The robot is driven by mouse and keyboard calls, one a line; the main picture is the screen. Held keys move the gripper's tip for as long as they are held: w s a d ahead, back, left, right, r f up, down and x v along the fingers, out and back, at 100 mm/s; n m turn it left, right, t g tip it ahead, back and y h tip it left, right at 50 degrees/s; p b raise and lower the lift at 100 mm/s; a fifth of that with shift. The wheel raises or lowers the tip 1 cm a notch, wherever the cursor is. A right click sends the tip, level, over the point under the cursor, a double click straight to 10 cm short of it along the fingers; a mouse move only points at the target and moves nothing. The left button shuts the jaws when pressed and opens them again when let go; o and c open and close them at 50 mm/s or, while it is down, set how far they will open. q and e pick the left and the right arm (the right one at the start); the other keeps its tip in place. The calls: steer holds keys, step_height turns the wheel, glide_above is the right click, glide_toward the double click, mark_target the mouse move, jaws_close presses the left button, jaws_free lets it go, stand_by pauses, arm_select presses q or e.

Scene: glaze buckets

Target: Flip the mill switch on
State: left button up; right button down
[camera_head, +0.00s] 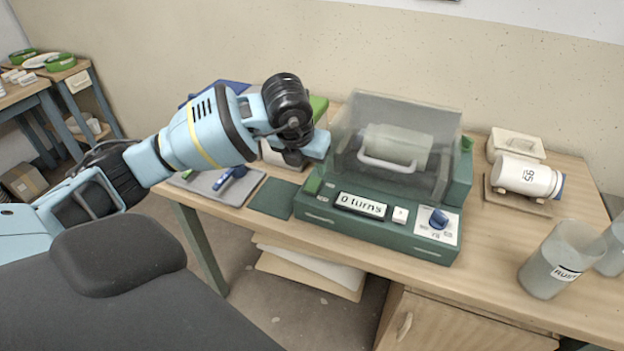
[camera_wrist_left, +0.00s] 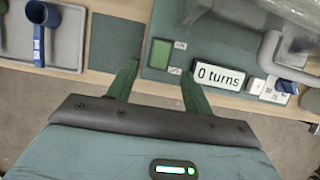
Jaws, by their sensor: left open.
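The mill (camera_head: 380,232) is a dark green box on the table, with a clear cover over a pale jar (camera_head: 400,140). Its display (camera_head: 360,204) reads "0 turns". The green switch (camera_head: 313,184) is at the left end of the mill's front top; it also shows in the left wrist view (camera_wrist_left: 160,53), beside two small white labels. My left gripper (camera_wrist_left: 158,82) is open and empty, its two green fingers apart, with the switch just beyond and between the tips. In the head view the left gripper (camera_head: 316,148) hangs over the mill's left end; its fingertips are not clear there. My right gripper is not seen.
A white button (camera_head: 400,215) and a blue knob (camera_head: 438,218) sit right of the display. A white jar marked 95 (camera_head: 527,176) lies on a wooden stand at right, near a grey bucket (camera_head: 560,262). A grey tray (camera_head: 215,186) with a blue scoop is at left.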

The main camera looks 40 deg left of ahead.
mark_target(313, 182)
arm_select(q)
steer(key=x, duration=0.7)
steer(key=shift+w+d+f, duration=0.1)
steer(key=shift+f, duration=0.15)
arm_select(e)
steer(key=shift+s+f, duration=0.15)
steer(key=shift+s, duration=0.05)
